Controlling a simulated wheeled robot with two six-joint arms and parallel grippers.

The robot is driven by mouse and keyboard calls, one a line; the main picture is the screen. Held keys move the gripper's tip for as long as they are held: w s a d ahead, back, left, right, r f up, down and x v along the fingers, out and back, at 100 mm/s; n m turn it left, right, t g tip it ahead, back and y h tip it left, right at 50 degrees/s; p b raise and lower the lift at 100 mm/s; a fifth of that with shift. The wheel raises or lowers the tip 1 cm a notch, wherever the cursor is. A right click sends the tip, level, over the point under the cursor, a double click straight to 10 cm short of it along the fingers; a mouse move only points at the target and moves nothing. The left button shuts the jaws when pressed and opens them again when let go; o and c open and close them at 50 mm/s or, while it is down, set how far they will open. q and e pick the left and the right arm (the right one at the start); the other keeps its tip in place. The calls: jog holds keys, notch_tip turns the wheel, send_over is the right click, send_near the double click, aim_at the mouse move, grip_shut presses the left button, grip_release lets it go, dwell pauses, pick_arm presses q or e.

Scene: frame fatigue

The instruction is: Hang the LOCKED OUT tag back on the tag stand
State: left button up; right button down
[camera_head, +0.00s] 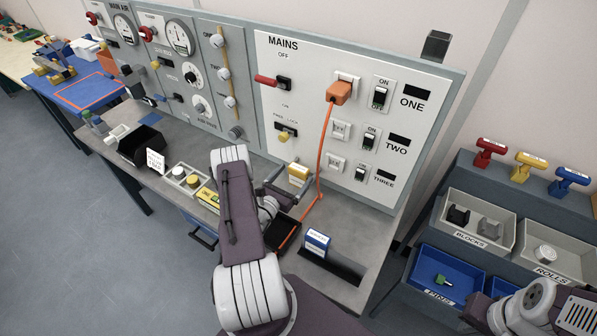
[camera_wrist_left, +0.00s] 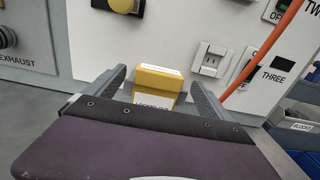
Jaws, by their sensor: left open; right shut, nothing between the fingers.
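A yellow block with a white top (camera_head: 299,172) stands on the grey worktop below the MAINS panel. In the left wrist view the yellow block (camera_wrist_left: 156,84) carries a white label with dark lettering, partly hidden by my gripper's body. It may be the LOCKED OUT tag or its stand; I cannot tell which. My left gripper (camera_head: 290,183) is open, its fingers on either side of the block. The left wrist view shows the open fingers (camera_wrist_left: 158,78) with gaps beside the block. My right arm shows at the lower right, but its gripper is out of view.
An orange plug (camera_head: 340,92) sits in the top socket, its cable hanging near the block. A blue-and-white box (camera_head: 317,241) stands to the right. A black bin (camera_head: 140,145) and white sign (camera_head: 155,160) stand left. Bins of blocks and rolls are at right.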

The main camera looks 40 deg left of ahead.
pick_arm(q)
jog(key=shift+w+a+f, duration=0.1)
jog(key=shift+w+a, duration=0.1)
jog(key=shift+w, duration=0.85)
jog(key=shift+s, duration=0.1)
jog(key=c, duration=1.4)
jog(key=shift+c, duration=0.2)
notch_tip(320, 180, up, 18)
